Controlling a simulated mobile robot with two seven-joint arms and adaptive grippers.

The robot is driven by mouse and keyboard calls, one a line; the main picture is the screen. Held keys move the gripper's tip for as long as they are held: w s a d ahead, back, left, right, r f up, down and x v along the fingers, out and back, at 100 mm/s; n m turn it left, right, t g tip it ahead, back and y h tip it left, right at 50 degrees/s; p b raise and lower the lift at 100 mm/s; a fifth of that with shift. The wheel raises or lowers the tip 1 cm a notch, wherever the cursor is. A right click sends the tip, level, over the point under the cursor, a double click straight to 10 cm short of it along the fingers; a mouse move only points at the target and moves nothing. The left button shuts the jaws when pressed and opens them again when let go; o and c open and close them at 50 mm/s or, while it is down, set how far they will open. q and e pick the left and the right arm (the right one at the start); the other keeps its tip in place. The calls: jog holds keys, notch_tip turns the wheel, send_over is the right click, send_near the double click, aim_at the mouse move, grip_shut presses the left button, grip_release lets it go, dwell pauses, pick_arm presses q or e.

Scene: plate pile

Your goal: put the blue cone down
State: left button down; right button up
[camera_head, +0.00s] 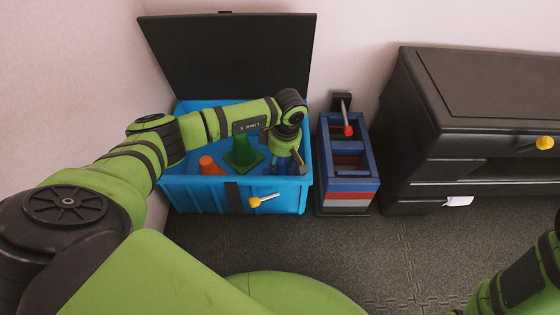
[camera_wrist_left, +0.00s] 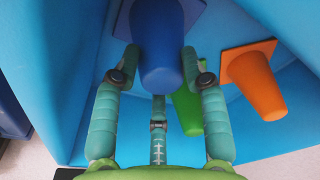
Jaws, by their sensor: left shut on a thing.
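The blue cone (camera_wrist_left: 163,45) is between the fingers of my left gripper (camera_wrist_left: 160,62) in the left wrist view. The fingers are shut on it and its wide base is at the top edge of that view. In the head view my left gripper (camera_head: 290,160) is inside the right part of the open blue box (camera_head: 220,197). The blue cone cannot be made out clearly there. The blue box wall also shows in the left wrist view (camera_wrist_left: 55,90). My right gripper is out of view.
A green cone (camera_head: 242,152) and an orange cone (camera_head: 211,167) are in the box, left of my gripper. The box's black lid (camera_head: 228,60) stands open. A blue and red rack (camera_head: 348,186) stands to the right, then a dark cabinet (camera_head: 480,85). The floor in front is clear.

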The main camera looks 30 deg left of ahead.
pick_arm(q)
jog(key=shift+f, duration=0.15)
jog(key=c, duration=0.7)
grip_release()
